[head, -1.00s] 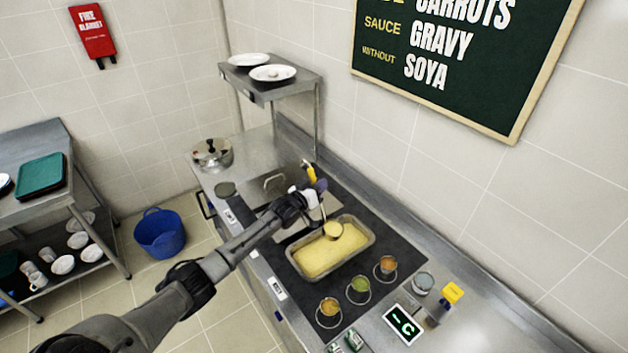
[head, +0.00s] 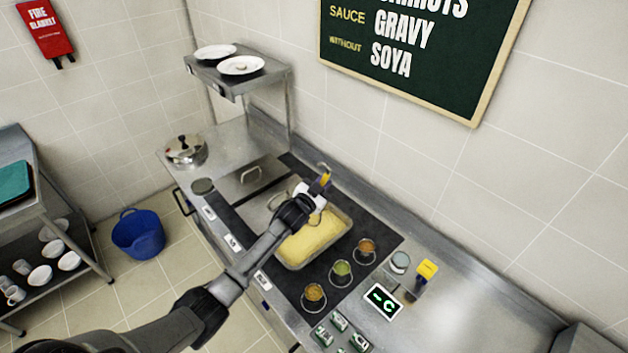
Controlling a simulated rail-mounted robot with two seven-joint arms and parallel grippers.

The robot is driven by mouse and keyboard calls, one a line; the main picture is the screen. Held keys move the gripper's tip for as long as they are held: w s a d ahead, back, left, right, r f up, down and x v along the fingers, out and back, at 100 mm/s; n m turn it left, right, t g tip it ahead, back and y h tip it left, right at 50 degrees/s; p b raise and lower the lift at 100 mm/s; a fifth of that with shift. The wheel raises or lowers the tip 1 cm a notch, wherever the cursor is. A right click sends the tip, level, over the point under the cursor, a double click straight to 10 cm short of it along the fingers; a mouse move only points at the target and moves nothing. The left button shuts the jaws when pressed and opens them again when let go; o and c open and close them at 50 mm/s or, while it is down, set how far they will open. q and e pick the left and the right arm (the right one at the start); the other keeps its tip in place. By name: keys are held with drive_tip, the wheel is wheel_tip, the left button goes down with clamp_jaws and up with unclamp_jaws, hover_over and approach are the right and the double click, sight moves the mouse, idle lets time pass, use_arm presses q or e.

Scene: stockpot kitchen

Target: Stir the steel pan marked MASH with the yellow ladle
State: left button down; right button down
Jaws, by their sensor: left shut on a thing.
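A rectangular steel pan (head: 286,265) of pale yellow mash (head: 312,240) sits on the dark strip of the counter. No MASH marking is readable on it. My left gripper (head: 314,197) is shut on the yellow ladle (head: 325,180) above the pan's far end. The ladle's yellow handle end sticks up past the gripper. Its bowl is hidden behind my gripper and arm, so I cannot tell whether it touches the mash. My right gripper is not in view.
A lit display (head: 383,301) and a yellow-topped item (head: 427,269) are to the right. A lidded pot (head: 185,150) and shelf (head: 238,80) are behind.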

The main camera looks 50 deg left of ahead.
use_arm(q)
drive_tip(key=w+d+f+m+b, duration=0.1)
drive_tip(key=d+f+m+b, duration=0.4)
drive_tip(key=d, duration=0.3)
drive_tip(key=w+d+f+m+b, duration=0.2)
drive_tip(key=d+f+m+b, duration=0.4)
drive_tip(key=d+m+b, duration=0.1)
drive_tip(key=shift+w+d+m, duration=0.25)
drive_tip(key=shift+d+m, duration=0.15)
drive_tip(key=shift+d, duration=0.25)
idle(0.4)
idle(0.4)
idle(0.7)
wheel_tip(320, 180, down, 9)
drive_tip(key=d+m, duration=0.2)
drive_tip(key=m, duration=0.3)
drive_tip(key=shift+w+m, duration=0.2)
drive_tip(key=shift+m, duration=0.1)
